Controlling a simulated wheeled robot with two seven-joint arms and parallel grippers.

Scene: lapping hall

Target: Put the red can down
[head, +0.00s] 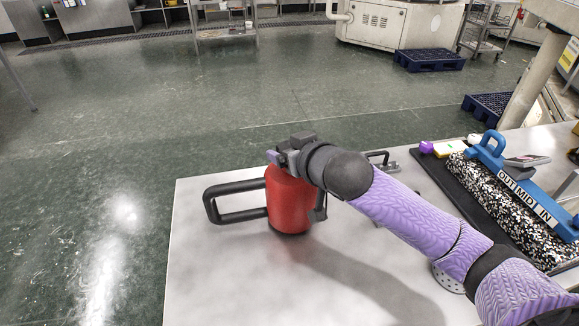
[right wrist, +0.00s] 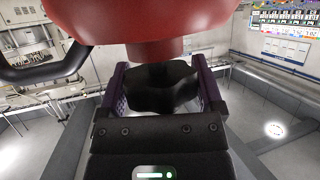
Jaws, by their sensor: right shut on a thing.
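The red can (head: 288,200) is upright over the left part of the pale table (head: 215,285). A large black loop handle sticks out to its left. I cannot tell for sure whether its base touches the table top. My right gripper (head: 284,160) is at the top of the can, and the wrist hides part of it. In the right wrist view the red body (right wrist: 160,25) fills the top. There the two purple-sided fingers (right wrist: 158,80) are shut on a black part of the can. My left gripper is not in view.
A metal bracket (head: 381,162) stands behind my arm. The table's front left is clear.

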